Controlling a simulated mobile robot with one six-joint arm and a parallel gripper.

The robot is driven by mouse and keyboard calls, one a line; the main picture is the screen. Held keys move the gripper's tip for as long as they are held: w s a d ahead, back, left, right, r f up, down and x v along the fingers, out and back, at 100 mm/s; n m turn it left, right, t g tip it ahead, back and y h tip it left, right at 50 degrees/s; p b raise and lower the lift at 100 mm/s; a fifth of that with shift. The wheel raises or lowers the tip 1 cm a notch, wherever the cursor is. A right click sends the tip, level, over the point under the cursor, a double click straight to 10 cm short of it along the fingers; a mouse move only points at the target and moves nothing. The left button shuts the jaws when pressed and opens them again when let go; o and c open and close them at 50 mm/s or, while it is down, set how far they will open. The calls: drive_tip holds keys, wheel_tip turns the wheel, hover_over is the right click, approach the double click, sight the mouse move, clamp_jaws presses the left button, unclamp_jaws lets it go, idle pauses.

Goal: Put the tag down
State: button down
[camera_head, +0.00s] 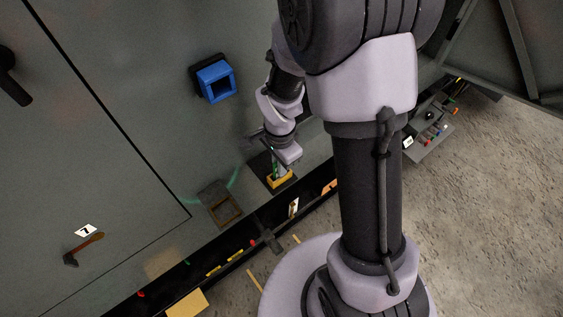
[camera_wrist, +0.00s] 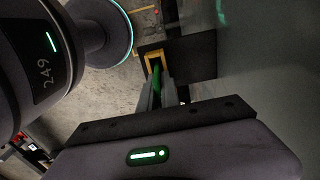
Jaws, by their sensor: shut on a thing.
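My gripper (camera_wrist: 156,86) is shut on a narrow green piece, which I take to be the tag (camera_wrist: 156,74). In the head view the tag (camera_head: 275,171) shows as a thin green strip below my gripper (camera_head: 279,165). A small yellow holder (camera_head: 281,182) on a dark plate is right at the tag's lower end. In the wrist view the yellow holder (camera_wrist: 149,60) surrounds the far end of the fingers and tag. I cannot tell whether the tag touches the holder or is inside it.
A blue square box (camera_head: 215,80) is on the grey panel above. A hammer-like tool (camera_head: 84,248) is at lower left beside a white label with 7. A dark trough (camera_head: 240,254) with small parts runs along the panel's lower edge.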

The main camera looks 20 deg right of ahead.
drive_tip(key=shift+s+a+r, duration=0.15)
drive_tip(key=shift+a, duration=0.05)
drive_tip(key=c, duration=1.6)
unclamp_jaws()
wheel_tip(320, 180, up, 16)
drive_tip(key=n+p, duration=0.1)
drive_tip(key=p, duration=0.4)
drive_tip(key=s+a+r+n+t+y, duration=0.1)
drive_tip(key=s+a+r+n+t, duration=0.1)
drive_tip(key=s+r, duration=0.4)
drive_tip(key=s+a+r+n+t+y, duration=0.1)
drive_tip(key=s+r+n+t, duration=0.2)
drive_tip(key=s+r+n, duration=0.3)
wheel_tip(320, 180, up, 2)
drive_tip(key=shift+s+a+r+n+t, duration=0.1)
drive_tip(key=shift+s+a+n+t, duration=0.3)
drive_tip(key=shift+n, duration=0.1)
